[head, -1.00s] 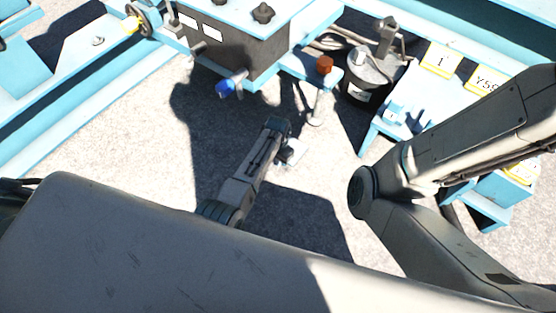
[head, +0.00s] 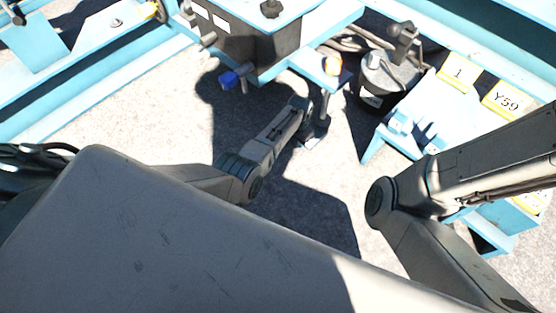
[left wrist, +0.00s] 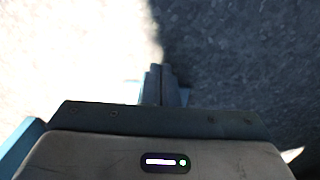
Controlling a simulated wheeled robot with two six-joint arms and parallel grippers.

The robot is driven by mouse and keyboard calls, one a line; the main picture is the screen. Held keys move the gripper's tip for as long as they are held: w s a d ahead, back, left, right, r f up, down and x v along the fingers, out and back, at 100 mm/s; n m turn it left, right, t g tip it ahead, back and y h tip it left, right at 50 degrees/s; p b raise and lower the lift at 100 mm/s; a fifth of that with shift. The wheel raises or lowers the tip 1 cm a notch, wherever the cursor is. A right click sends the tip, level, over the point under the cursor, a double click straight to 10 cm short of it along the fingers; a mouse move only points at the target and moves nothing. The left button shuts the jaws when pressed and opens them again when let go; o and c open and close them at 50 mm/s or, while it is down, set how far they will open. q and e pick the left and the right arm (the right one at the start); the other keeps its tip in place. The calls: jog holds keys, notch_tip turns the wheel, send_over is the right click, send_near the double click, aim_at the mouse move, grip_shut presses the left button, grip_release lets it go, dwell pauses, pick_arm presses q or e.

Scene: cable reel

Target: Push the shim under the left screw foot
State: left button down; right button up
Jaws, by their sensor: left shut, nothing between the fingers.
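The shim (head: 309,144) is a small flat plate on the concrete floor, partly hidden by my gripper and in shadow. My left gripper (head: 318,129) is shut and empty, low over the floor beside the rod and at the shim. I cannot tell whether the shim lies under the pad. In the left wrist view the shut fingers (left wrist: 160,85) point at the floor, with pale edges beside them. My right gripper is out of view.
A grey canister (head: 385,78) with cables stands behind the foot. A blue bench with yellow labels (head: 458,74) is at right, near my right arm. Floor at left is clear.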

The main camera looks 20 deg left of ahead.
pick_arm(q)
jog(key=w+b, duration=0.1)
jog(key=w+d+b, duration=0.1)
jog(key=w, duration=0.1)
jog(key=w+b, duration=0.1)
jog(key=shift+w+d+f, duration=0.25)
jog(key=shift+w+d, duration=0.05)
jog(key=shift+d, duration=0.05)
jog(key=shift+w+d+r+b, duration=0.25)
jog(key=shift+w+b, duration=0.2)
jog(key=shift+w, duration=0.1)
